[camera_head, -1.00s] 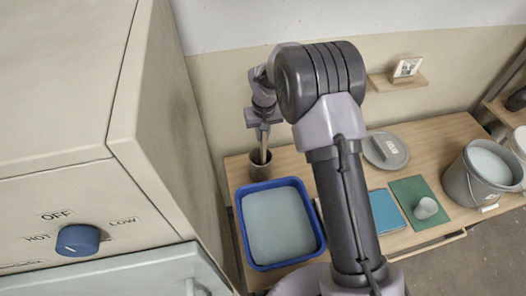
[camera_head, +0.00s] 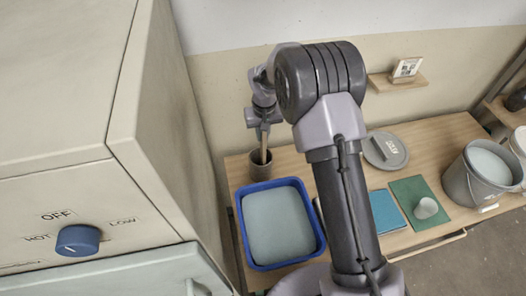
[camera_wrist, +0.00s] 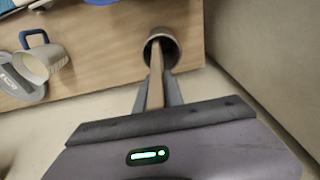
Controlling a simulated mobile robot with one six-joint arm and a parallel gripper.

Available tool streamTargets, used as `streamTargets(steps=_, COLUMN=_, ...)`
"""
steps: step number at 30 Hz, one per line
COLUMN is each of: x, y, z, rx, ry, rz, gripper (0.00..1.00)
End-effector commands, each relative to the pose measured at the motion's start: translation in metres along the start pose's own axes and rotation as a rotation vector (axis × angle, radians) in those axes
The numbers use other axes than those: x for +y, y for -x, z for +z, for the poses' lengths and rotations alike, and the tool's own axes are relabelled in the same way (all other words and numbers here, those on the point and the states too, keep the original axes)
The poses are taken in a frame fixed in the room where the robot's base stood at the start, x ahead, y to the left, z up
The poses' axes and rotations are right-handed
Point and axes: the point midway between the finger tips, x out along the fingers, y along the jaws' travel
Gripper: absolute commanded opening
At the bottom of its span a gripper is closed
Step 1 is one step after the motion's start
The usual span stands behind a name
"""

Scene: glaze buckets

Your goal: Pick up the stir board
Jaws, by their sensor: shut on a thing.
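The stir board (camera_head: 264,151) is a narrow wooden stick standing upright with its lower end in a dark grey cup (camera_head: 261,166) on the wooden table. In the wrist view the stir board (camera_wrist: 156,75) runs from between my fingers into the mouth of the cup (camera_wrist: 162,45). My gripper (camera_head: 264,130) is above the cup, shut on the upper part of the board. In the wrist view my gripper's fingers (camera_wrist: 157,92) lie on both sides of the board. The board's lower end is hidden inside the cup.
A blue tray (camera_head: 241,225) lies just in front of the cup. A grey lid (camera_head: 385,150), green mat (camera_head: 421,202) with a small cup, and a glaze bucket (camera_head: 482,172) are to the right. A large cream cabinet (camera_head: 150,130) stands close on the left.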

Motion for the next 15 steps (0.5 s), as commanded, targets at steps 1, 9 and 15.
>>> streamTargets(steps=1, x=0.0, y=0.0, z=0.0, rx=0.0, ry=0.0, rz=0.0, gripper=0.0)
streamTargets(steps=9, x=0.0, y=0.0, z=0.0, rx=0.001, ry=0.0, rz=0.0, gripper=0.0)
streamTargets(steps=15, x=0.0, y=0.031, z=-0.005, rx=0.004, ry=-0.001, rz=0.0, gripper=0.0)
